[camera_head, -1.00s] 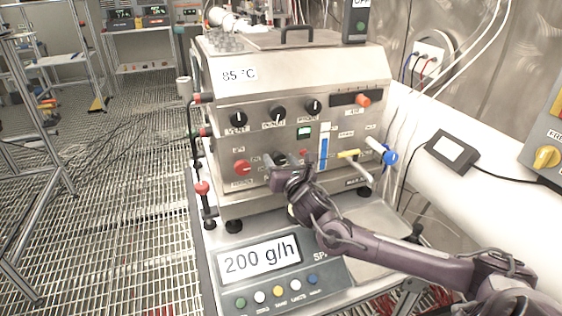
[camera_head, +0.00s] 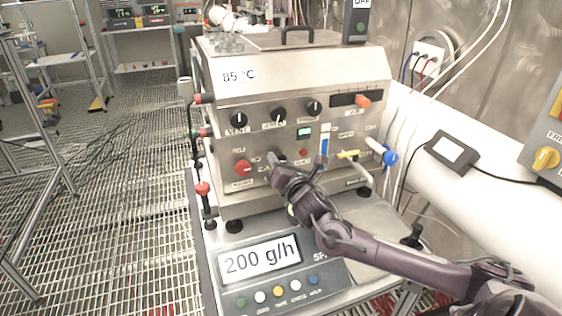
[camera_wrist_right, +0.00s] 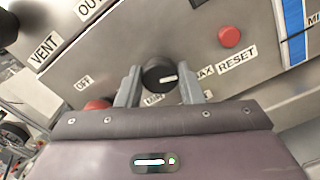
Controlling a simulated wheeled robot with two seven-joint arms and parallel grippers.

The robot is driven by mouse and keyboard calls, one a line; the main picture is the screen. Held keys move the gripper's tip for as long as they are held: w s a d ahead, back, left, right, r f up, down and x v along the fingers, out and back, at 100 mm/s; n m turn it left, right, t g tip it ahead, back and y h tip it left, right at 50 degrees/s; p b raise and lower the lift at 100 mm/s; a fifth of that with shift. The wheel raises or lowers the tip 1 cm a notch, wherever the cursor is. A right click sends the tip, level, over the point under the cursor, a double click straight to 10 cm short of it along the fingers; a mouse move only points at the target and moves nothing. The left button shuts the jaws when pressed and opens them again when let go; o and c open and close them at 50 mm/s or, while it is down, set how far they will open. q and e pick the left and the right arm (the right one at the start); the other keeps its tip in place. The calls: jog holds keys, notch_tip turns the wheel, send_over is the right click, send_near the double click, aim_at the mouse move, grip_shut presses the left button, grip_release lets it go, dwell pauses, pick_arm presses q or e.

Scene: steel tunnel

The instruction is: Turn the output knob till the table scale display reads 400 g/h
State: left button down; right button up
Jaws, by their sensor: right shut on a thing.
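My right gripper (camera_head: 280,164) is shut on a black knob on the lower front panel of the steel machine (camera_head: 300,70). In the right wrist view the two grey fingers (camera_wrist_right: 160,90) stand on either side of the black knob (camera_wrist_right: 160,74). The knob's white mark points right, with MIN and MAX labels close by. A label beginning "OUT" (camera_wrist_right: 88,8) is cut off at the top. The table scale display (camera_head: 259,259) reads 200 g/h. My left gripper is not in view.
A red RESET button (camera_wrist_right: 229,36) sits right of the held knob. Upper black knobs (camera_head: 278,114), a red knob (camera_head: 243,167), a yellow-handled valve (camera_head: 348,154) and a blue-ended valve (camera_head: 390,157) are nearby. A wall at right limits room.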

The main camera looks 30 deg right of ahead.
jog(key=m+p, duration=0.1)
jog(key=m, duration=0.3)
jog(key=shift+m, duration=0.4)
jog(key=m+p, duration=0.1)
jog(key=m, duration=0.2)
jog(key=shift+m, duration=0.3)
jog(key=m+p, duration=0.2)
jog(key=m, duration=0.3)
jog(key=shift+f+m+p, duration=0.1)
jog(key=shift+m+p, duration=0.2)
jog(key=shift+m, duration=0.9)
jog(key=o, duration=1)
jog(key=shift+s, duration=0.1)
